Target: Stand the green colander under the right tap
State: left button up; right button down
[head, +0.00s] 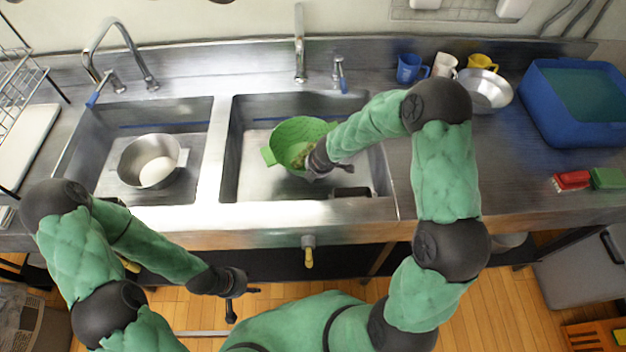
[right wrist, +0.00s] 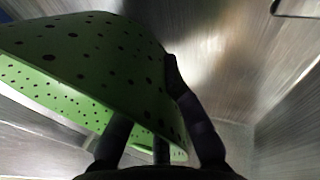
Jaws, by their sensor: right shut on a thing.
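The green colander (head: 293,133) is in the right sink basin (head: 240,150), with some yellowish food inside it. It looks tilted in the right wrist view (right wrist: 90,65), and I cannot tell whether it touches the basin floor. My right gripper (head: 330,163) is shut on its near right rim; its dark fingers show on both sides of the colander wall in the right wrist view (right wrist: 150,115). The right tap (head: 300,45) rises behind the right basin, a little behind the colander. My left gripper (head: 240,295) hangs in front of the counter, away from the sinks; its fingers look spread apart.
The left basin (head: 75,170) holds a metal pot (head: 135,150) with a pale round thing in it. The left tap (head: 125,50) is behind it. Mugs (head: 410,68), a metal bowl (head: 487,92) and a blue tub (head: 540,105) stand on the right counter. A red sponge (head: 572,180) lies near its edge.

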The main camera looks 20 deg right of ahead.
jog(key=shift+f+b, duration=1.3)
jog(key=shift+f, duration=1.1)
jog(key=shift+f, duration=0.15)
jog(key=c, duration=1.4)
grip_release()
jog(key=p+v, duration=0.5)
jog(key=v, duration=0.7)
